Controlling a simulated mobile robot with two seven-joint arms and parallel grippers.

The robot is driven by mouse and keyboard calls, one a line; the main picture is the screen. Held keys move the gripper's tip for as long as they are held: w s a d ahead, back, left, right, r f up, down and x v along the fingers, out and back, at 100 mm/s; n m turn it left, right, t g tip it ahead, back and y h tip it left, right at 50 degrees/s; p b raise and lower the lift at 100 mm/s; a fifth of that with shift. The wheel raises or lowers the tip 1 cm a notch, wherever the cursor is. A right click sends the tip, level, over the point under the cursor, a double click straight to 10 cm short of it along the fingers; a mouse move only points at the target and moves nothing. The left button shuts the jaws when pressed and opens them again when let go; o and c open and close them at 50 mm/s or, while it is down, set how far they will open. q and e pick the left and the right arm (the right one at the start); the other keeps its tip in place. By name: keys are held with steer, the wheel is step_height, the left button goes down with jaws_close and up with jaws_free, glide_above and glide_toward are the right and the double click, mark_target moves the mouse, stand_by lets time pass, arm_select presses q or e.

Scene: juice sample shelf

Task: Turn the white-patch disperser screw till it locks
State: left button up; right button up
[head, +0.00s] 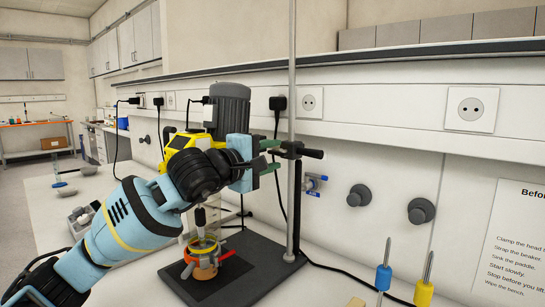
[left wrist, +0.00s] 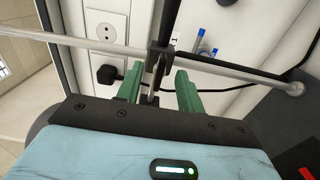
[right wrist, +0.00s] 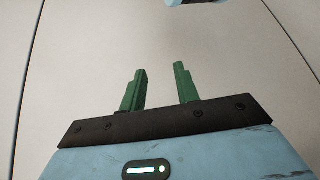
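The disperser (head: 230,103) has a grey motor and a yellow body and hangs on an upright metal rod (head: 291,95). A dark clamp (head: 290,149) with a black bar sits on the rod. My left gripper (head: 272,155) is at this clamp. In the left wrist view its green fingers (left wrist: 160,88) stand apart, with a dark clamp part (left wrist: 159,55) and a small grey piece between them; contact is not clear. I cannot make out a white patch on a screw. My right gripper (right wrist: 162,88) is open and empty, over a plain pale surface.
A beaker in an orange and yellow holder (head: 204,258) stands on the dark base plate (head: 240,275) below the disperser. Blue and yellow handled tools (head: 383,277) stand at the front right.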

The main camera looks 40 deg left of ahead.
arm_select(q)
steer(key=s+b, duration=0.2)
steer(key=s, duration=0.5)
steer(key=shift+a, duration=0.25)
stand_by(0.3)
